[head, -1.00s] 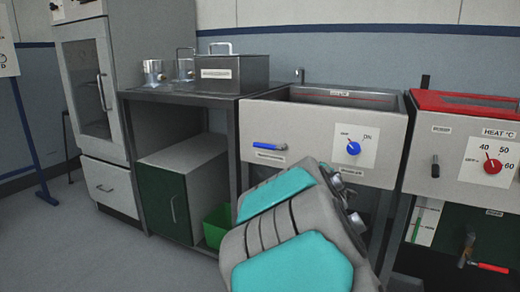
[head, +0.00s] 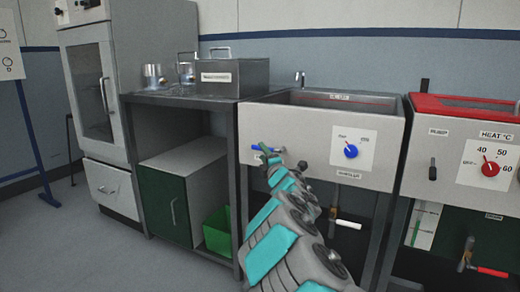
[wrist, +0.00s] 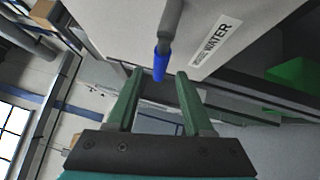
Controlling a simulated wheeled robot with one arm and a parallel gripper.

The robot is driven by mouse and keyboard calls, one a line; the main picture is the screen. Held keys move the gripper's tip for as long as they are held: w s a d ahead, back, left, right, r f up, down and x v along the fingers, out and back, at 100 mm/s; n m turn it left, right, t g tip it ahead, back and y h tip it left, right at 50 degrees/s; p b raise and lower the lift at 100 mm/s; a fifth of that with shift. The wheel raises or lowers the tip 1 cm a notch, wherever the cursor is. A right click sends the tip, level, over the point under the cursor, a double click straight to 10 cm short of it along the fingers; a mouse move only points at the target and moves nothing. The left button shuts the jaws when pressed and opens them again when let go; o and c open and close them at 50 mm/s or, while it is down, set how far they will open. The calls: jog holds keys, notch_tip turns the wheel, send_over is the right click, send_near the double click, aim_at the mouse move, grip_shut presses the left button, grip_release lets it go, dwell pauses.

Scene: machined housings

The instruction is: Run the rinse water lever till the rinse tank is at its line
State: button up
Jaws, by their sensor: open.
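The rinse tank (head: 300,122) is the pale sink-like basin in the middle of the head view, with a reddish line inside its back wall. Its water level cannot be made out. The blue-tipped rinse water lever (head: 258,148) is on its front at left, partly hidden by my gripper (head: 268,157). In the wrist view the lever (wrist: 161,62) points down toward my open gripper (wrist: 160,75), its blue tip at about the gap between the fingertips. A "WATER" label (wrist: 215,46) is beside it. No grip shows.
A blue dial (head: 351,151) is on the tank's front at right. A white-handled valve (head: 348,224) sits below. A red-rimmed heated tank (head: 450,104) stands right. Left are a bench with a metal box (head: 233,78), a dark green cabinet (head: 165,205) and a green bin (head: 217,232).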

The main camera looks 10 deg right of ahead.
jog(key=shift+x, duration=2.1)
jog(key=shift+c, duration=0.4)
grip_shut()
jog(key=shift+f, duration=0.1)
